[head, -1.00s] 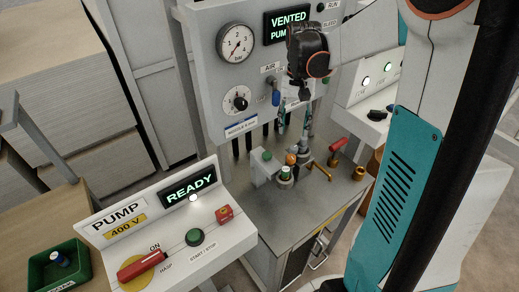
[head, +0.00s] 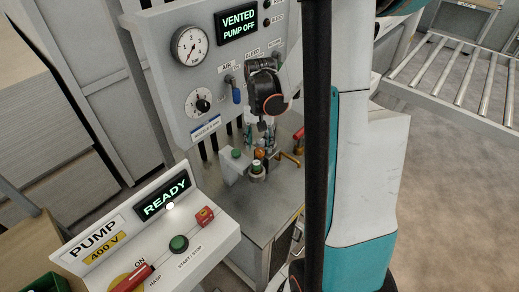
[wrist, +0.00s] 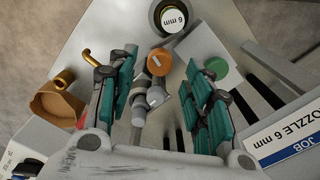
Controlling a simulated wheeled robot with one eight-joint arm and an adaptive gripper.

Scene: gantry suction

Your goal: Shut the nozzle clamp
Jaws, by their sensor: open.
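What looks like the nozzle clamp is a grey fitting with an orange tip (head: 260,154), on the metal bench beside the nozzle (head: 257,170) with its green ring. In the wrist view, the orange tip (wrist: 159,62) and grey clamp parts lie between the teal fingers of my gripper (wrist: 158,72). The nozzle's 6 mm face (wrist: 174,19) is just beyond them. My gripper (head: 262,133) points down over the clamp, open, with a gap on both sides. I cannot tell if a finger touches it. The fingers partly hide the clamp in the head view.
A green-topped block (head: 235,154) stands left of the nozzle; its green top (wrist: 216,67) is close to the right finger. A brass lever (head: 290,158) and a red handle (head: 298,134) are on the right. The gauge panel (head: 215,105) rises behind. The pump box (head: 150,240) is front left.

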